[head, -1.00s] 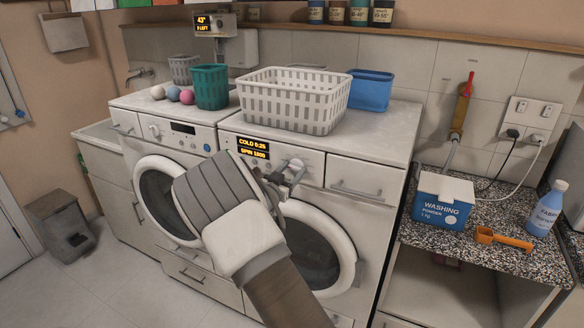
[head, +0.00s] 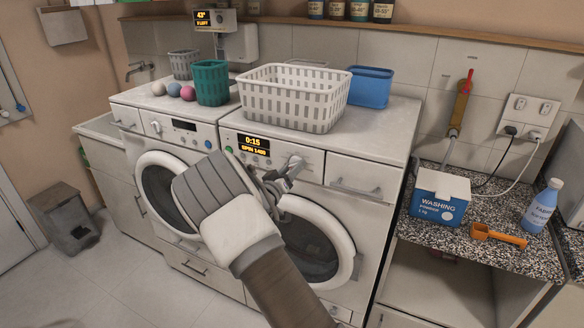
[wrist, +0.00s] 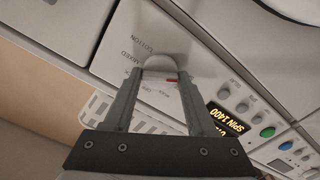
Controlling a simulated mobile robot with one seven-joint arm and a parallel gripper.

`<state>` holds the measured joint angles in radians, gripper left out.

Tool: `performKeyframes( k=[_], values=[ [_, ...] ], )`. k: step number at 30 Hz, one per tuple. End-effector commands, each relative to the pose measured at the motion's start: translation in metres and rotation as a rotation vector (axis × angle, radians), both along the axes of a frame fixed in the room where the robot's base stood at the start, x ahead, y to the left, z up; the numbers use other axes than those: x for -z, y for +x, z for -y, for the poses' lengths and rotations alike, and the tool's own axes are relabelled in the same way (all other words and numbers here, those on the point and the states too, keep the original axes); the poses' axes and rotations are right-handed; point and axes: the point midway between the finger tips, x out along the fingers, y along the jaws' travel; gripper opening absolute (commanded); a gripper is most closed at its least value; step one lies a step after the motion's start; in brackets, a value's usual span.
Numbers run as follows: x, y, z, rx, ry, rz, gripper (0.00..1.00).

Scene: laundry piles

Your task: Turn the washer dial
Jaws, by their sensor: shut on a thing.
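The white washer (head: 385,150) on the right stands under the laundry basket. Its dial (head: 298,161) is on the front panel, right of the lit display (head: 254,145), which reads 0:15 and SPIN 1400. My gripper (head: 291,171) is shut on the dial from the front, and my arm hides part of the panel and the door. In the wrist view the pale round dial (wrist: 160,64) lies between the two fingers, with a red mark beside it. Printed labels such as COTTON and MIXED surround it.
A second washer (head: 145,122) stands on the left. A white basket (head: 290,98), teal bin (head: 212,86) and blue bin (head: 371,88) sit on top. A washing powder box (head: 439,198), orange scoop (head: 498,235) and bottle (head: 541,206) stand on the right counter.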

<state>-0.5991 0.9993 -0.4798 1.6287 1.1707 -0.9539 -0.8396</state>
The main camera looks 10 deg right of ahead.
Motion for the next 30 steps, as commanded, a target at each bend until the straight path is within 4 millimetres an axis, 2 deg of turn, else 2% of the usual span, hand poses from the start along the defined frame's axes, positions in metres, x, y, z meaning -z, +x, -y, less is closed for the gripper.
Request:
performKeyframes(
  k=[13,14,18,19,30],
  values=[
    [0.0024,-0.0008,0.0,0.0,-0.009,-0.011,0.01],
    [0.0024,-0.0008,0.0,0.0,-0.009,-0.012,0.59],
    [0.0019,-0.0006,0.0,0.001,-0.009,-0.01,0.84],
    [0.0017,-0.0006,-0.0001,0.0,-0.009,-0.009,0.87],
    [0.0006,-0.0044,-0.004,-0.001,-0.007,-0.007,0.87]
  ],
)
